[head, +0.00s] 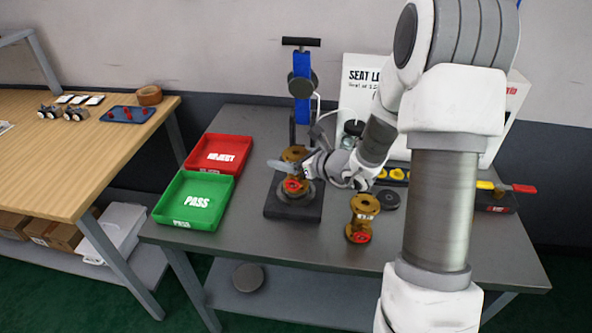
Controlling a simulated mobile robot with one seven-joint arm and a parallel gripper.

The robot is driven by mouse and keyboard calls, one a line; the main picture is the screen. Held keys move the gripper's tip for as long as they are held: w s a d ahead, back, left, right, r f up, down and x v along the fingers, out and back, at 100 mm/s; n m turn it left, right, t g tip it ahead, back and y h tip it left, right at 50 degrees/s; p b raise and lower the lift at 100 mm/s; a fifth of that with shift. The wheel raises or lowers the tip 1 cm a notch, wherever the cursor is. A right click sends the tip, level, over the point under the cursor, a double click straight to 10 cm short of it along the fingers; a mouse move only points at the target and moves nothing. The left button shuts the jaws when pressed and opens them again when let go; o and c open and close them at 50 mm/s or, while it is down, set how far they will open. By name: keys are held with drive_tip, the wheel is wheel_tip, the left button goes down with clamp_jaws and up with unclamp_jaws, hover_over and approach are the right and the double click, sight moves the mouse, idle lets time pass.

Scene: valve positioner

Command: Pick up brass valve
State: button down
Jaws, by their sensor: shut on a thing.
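One brass valve (293,155) with a red handwheel (292,185) stands at the dark square test fixture (292,212). My gripper (292,166) reaches in from the right and is shut on this valve at its upper body. I cannot tell whether the valve rests in the fixture or is lifted slightly. A second brass valve (364,207) with a red part low on its front stands on the grey table, right of the fixture and apart from my gripper.
A green PASS tray (187,219) and a red REJECT tray (222,140) lie to the left. A blue clamp (302,88) rises behind the fixture. A dark round disc (388,200) lies right of the second valve. The table's front edge (330,268) is clear.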

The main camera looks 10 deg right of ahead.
sight(288, 148)
drive_tip(key=shift+r, duration=0.1)
drive_tip(key=shift+r, duration=0.8)
wheel_tip(288, 148, up, 3)
drive_tip(key=shift+f+p, duration=0.15)
drive_tip(key=shift+p, duration=0.4)
drive_tip(key=s+d+r+p, duration=0.1)
drive_tip(key=s+d+r, duration=0.1)
drive_tip(key=d, duration=0.3)
drive_tip(key=s+d+r+p, duration=0.1)
drive_tip(key=s+d+r, duration=0.1)
drive_tip(key=d+r, duration=0.2)
drive_tip(key=shift+s+d+r, duration=0.15)
drive_tip(key=shift+d+r, duration=0.2)
drive_tip(key=shift+d, duration=0.65)
